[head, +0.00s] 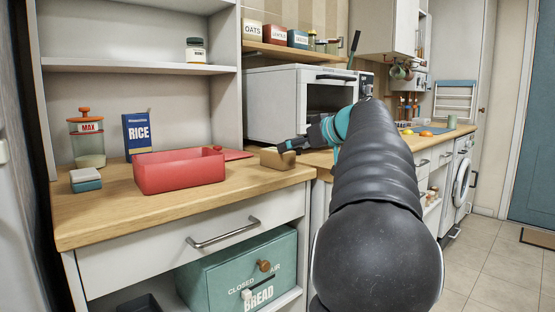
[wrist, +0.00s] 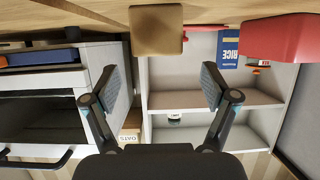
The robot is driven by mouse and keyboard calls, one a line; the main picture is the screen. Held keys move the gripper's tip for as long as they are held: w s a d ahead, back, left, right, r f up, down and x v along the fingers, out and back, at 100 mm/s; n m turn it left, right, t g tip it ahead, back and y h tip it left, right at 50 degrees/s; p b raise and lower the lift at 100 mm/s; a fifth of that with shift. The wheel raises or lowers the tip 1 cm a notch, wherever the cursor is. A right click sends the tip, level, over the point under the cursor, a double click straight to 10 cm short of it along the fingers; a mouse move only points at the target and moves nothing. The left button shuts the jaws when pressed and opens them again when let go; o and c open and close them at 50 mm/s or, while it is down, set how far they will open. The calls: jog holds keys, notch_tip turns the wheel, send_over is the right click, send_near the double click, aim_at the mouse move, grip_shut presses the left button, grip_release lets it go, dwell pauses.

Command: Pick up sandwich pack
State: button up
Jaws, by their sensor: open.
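A small tan box, which looks like the sandwich pack (head: 277,160), sits on the wooden counter near its right front corner. My gripper (head: 288,145) is close by at its right, and a dark finger partly overlaps the box's top in the head view. In the wrist view, which is upside down, the sandwich pack (wrist: 156,32) is ahead of my gripper (wrist: 160,82). The two fingers are spread wide with nothing between them. The box appears beyond the fingertips, roughly centred between them.
A red open bin (head: 180,172) stands left of the pack, with a flat red piece (head: 236,154) behind. A rice box (head: 137,133), a jar (head: 87,138) and a small teal-and-white container (head: 86,181) are further left. A microwave (head: 300,104) stands behind my gripper.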

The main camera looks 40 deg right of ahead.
aim_at(278, 159)
jog(key=x, duration=0.4)
jog(key=shift+w+d, duration=0.1)
jog(key=shift+w, duration=0.15)
jog(key=c, duration=1.4)
jog(key=shift+o, duration=0.2)
jog(key=shift+r, duration=0.1)
